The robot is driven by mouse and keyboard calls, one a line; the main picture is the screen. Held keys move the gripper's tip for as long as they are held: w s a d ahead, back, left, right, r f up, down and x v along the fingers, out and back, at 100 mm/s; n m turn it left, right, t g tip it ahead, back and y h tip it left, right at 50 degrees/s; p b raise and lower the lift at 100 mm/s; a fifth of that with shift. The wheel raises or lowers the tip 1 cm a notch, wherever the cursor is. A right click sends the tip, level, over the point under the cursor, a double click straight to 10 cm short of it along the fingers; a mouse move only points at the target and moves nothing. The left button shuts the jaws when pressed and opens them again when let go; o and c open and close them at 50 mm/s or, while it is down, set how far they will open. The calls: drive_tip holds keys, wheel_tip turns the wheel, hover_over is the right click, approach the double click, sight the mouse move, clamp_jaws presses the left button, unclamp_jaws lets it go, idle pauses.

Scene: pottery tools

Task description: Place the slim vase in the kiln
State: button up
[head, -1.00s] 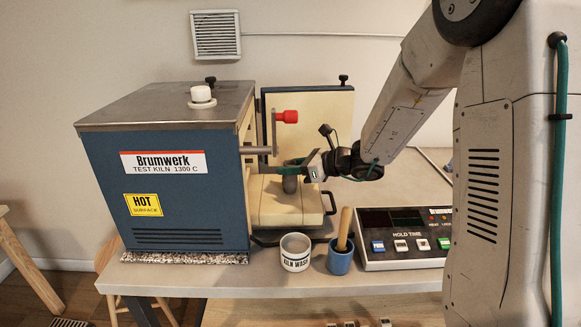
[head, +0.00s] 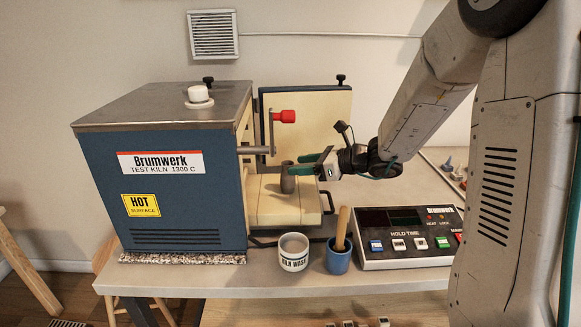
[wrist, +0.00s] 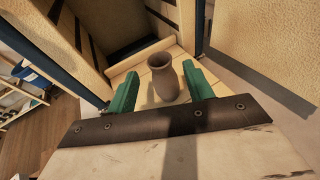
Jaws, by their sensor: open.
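The slim vase (head: 288,178) is brown-grey and stands upright on the pale slab outside the kiln's opening. It also shows in the wrist view (wrist: 165,80), with its dark mouth facing up. The kiln (head: 165,231) is a blue box with a metal top, and its door (head: 315,107) stands open behind the slab. My gripper (head: 304,163) has green fingers and is just right of the vase. In the wrist view the fingers (wrist: 160,72) are spread, one on each side of the vase, with visible gaps. Contact cannot be told from the head view.
A red-knobbed handle (head: 284,116) stands at the kiln's opening, left of the vase. A kiln wash cup (head: 294,260), a blue mortar (head: 339,262) with a pestle and a control box (head: 405,262) occupy the front bench. The wrist view shows the dark kiln chamber (wrist: 128,48) beyond the vase.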

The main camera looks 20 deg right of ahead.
drive_tip(key=v, duration=0.8)
drive_tip(key=s+a+r+n+g+h, duration=0.1)
drive_tip(key=s+a+r+n+g, duration=0.1)
drive_tip(key=s+a+n+g, duration=0.35)
drive_tip(key=s+a+r+n+g+h, duration=0.1)
drive_tip(key=s+a+n+g, duration=0.2)
drive_tip(key=s+a+n, duration=0.5)
drive_tip(key=s+d+n+h, duration=0.4)
drive_tip(key=s+n, duration=0.2)
drive_tip(key=s, duration=0.2)
drive_tip(key=s+d+n+h, duration=0.4)
drive_tip(key=s+n, duration=0.3)
drive_tip(key=s, duration=0.2)
drive_tip(key=shift+r+h, duration=0.25)
drive_tip(key=shift+h, duration=0.15)
